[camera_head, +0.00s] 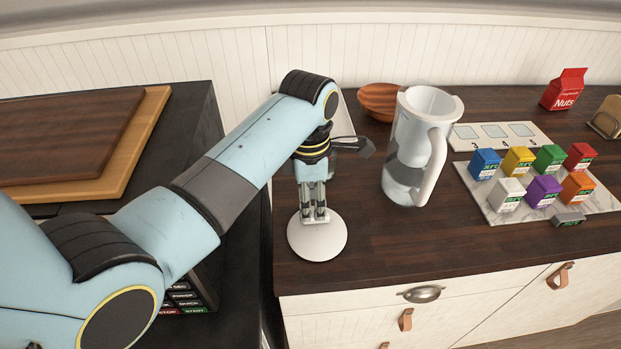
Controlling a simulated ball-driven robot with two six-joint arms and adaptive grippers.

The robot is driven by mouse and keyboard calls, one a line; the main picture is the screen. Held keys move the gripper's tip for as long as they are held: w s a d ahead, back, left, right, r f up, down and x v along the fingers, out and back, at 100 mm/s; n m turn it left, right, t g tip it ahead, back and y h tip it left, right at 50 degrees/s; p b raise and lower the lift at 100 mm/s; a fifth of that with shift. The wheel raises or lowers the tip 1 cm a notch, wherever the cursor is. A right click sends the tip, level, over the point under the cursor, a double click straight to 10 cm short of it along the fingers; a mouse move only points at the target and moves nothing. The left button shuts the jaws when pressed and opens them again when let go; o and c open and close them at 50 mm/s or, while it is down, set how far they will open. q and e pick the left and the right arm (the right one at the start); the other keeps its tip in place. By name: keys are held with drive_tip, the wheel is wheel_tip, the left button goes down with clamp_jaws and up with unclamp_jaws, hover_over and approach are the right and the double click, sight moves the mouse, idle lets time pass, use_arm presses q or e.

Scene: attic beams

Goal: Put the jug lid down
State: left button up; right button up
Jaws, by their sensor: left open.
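The jug lid (318,243) is a round white disc near the front left of the dark wooden counter. My left gripper (315,219) points down right over it, with its fingertips at the lid's upper part. Its jaws are open; whether they touch the lid I cannot tell. The jug (408,155) stands upright to the right, clear-bodied with a white handle, and its top is open. My right gripper is not in view.
A wooden bowl (378,101) sits behind the jug. Several coloured boxes (519,161) stand on a marble board (483,203) at right. A red nuts bag (565,90) is at the back. The counter in front of the jug is clear.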

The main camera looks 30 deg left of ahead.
use_arm(q)
wheel_tip(320, 180, up, 8)
idle(0.5)
